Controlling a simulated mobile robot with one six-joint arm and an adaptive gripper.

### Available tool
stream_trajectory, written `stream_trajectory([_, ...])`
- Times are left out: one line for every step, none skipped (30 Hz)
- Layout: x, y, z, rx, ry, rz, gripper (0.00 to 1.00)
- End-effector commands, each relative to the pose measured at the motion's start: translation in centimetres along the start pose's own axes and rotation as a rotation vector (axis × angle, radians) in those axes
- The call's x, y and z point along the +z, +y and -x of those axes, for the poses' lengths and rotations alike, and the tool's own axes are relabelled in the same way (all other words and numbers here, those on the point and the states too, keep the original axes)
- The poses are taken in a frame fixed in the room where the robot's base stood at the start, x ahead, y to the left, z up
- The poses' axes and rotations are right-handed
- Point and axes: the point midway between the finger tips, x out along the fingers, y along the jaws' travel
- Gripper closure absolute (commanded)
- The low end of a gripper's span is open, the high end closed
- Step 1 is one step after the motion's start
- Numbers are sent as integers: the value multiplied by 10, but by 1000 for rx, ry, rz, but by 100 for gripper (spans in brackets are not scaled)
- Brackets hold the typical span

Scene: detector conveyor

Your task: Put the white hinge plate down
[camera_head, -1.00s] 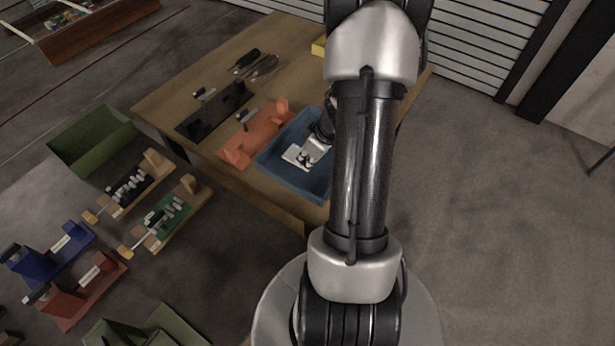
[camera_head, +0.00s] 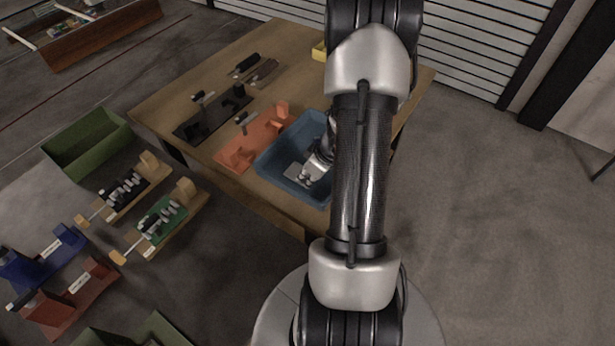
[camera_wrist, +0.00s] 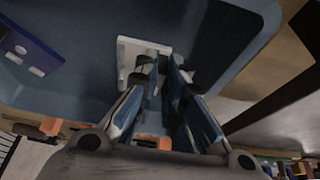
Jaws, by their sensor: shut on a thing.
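The white hinge plate (camera_head: 303,173) is inside the blue tray (camera_head: 262,165), near the tray's front side. In the wrist view the plate (camera_wrist: 128,52) shows as a pale plate against the tray's blue inside (camera_wrist: 85,50). My gripper (camera_head: 311,170) reaches down into the tray and is shut on the plate. In the wrist view its fingers (camera_wrist: 162,68) close over a raised part of the plate and hide some of it. I cannot tell whether the plate touches the tray floor.
An orange fixture board (camera_head: 240,152) lies on the wooden table (camera_head: 185,78), left of the tray. A black fixture board (camera_head: 208,122) and dark hand tools (camera_head: 245,64) lie further back. A green bin (camera_head: 75,150) and several fixtures stand left of the table.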

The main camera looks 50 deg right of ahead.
Motion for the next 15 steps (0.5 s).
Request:
stream_trajectory([0,0,-1,0,0,0,89])
stream_trajectory([0,0,-1,0,0,0,87])
stream_trajectory([0,0,0,0,0,0,84])
stream_trajectory([0,0,0,0,0,-1,82])
stream_trajectory([0,0,0,0,0,-1,80])
stream_trajectory([0,0,0,0,0,-1,78])
stream_trajectory([0,0,0,0,0,-1,76])
stream_trajectory([0,0,0,0,0,-1,74])
stream_trajectory([0,0,0,0,0,-1,71])
stream_trajectory([0,0,0,0,0,-1,70])
stream_trajectory([0,0,0,0,0,-1,70])
stream_trajectory([0,0,0,0,0,-1,70])
stream_trajectory([0,0,0,0,0,-1,70])
stream_trajectory([0,0,0,0,0,-1,70])
stream_trajectory([0,0,0,0,0,-1,70])
